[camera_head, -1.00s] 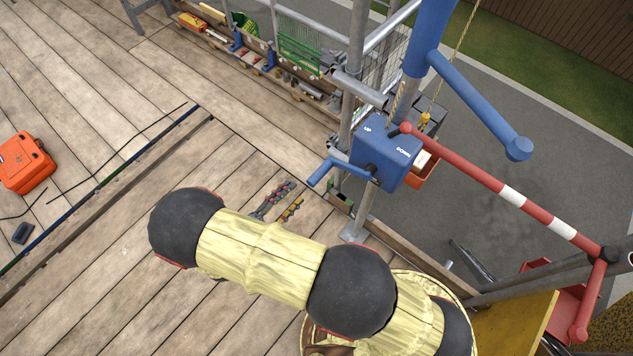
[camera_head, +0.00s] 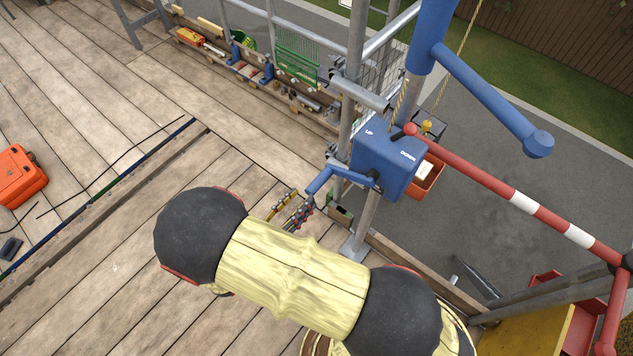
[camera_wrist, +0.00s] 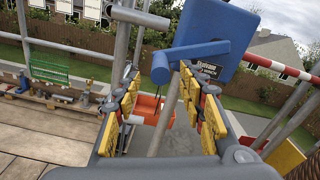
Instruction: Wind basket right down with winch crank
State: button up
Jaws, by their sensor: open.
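The blue winch box (camera_head: 385,160), marked UP and DOWN, is fixed to a scaffold pole. Its blue crank (camera_head: 335,176) points left, with the grip at its outer end. In the wrist view the crank (camera_wrist: 190,54) lies across the front of the winch box (camera_wrist: 222,38). The orange basket (camera_head: 428,178) hangs on a rope beyond and below the box; part of it (camera_wrist: 152,108) also shows between my fingers. My gripper (camera_head: 291,209) is open and empty, just left of and below the crank grip. Its yellow-padded fingers (camera_wrist: 162,82) are apart, with the grip ahead near their tips.
A red-and-white barrier bar (camera_head: 520,200) runs right from the winch. A blue hoist arm (camera_head: 490,95) reaches out above it. Scaffold poles (camera_head: 350,90) stand close behind the crank.

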jog(key=m, duration=0.5)
jog(key=shift+m, duration=0.3)
send_near(329, 168)
jog(key=shift+f+b+x, duration=0.15)
jog(key=shift+f+x, duration=0.1)
jog(key=shift+x, duration=0.9)
jog(key=shift+f+b+x, duration=0.15)
jog(key=shift+f+x, duration=0.05)
jog(key=shift+x, duration=0.9)
jog(key=shift+c, duration=0.2)
jog(key=c, duration=0.8)
jog(key=shift+a+r, duration=0.1)
jog(key=shift+r, duration=0.05)
grip_shut()
